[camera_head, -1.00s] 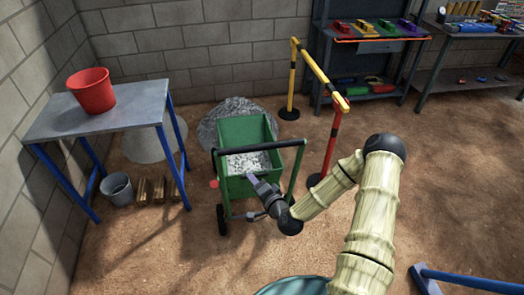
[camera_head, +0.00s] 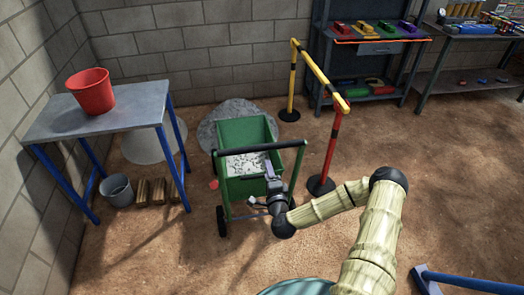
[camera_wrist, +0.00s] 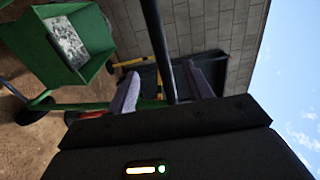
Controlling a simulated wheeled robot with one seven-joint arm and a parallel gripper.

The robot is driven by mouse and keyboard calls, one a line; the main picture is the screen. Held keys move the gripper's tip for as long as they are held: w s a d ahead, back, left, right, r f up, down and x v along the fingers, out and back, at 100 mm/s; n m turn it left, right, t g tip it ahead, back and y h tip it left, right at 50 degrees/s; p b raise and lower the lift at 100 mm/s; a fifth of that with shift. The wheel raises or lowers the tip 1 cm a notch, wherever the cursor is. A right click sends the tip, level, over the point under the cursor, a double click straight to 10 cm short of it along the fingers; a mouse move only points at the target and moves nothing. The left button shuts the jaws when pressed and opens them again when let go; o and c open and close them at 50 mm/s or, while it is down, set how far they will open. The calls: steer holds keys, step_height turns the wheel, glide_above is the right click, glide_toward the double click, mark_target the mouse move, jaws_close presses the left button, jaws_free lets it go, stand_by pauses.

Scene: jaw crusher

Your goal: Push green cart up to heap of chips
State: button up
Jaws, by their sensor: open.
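The green cart (camera_head: 232,188) stands upright on its wheels in the middle of the head view, with grey chips in its box. Its black handle bar (camera_head: 236,149) crosses above the near side. The grey heap of chips (camera_head: 208,130) lies on the floor just behind the cart, partly hidden by it. My gripper (camera_head: 269,170) is at the near right side of the cart, below the handle bar in the picture. In the wrist view my gripper (camera_wrist: 163,75) is open, and the dark handle bar (camera_wrist: 157,45) runs between its two fingers. I cannot tell whether they touch it.
A yellow and red barrier (camera_head: 320,75) stands right of the cart. A table (camera_head: 105,118) with a red bucket (camera_head: 91,92) is at left, with a grey bucket (camera_head: 116,190) below. Shelving (camera_head: 375,70) stands at the back right. Open dirt floor lies nearer.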

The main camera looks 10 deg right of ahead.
mark_target(262, 150)
steer(key=w+b, duration=0.3)
steer(key=w, duration=0.9)
steer(key=shift+w+f+b, duration=0.15)
steer(key=shift+w+b, duration=0.15)
steer(key=shift+w, duration=0.55)
jaws_close()
steer(key=shift+r, duration=0.2)
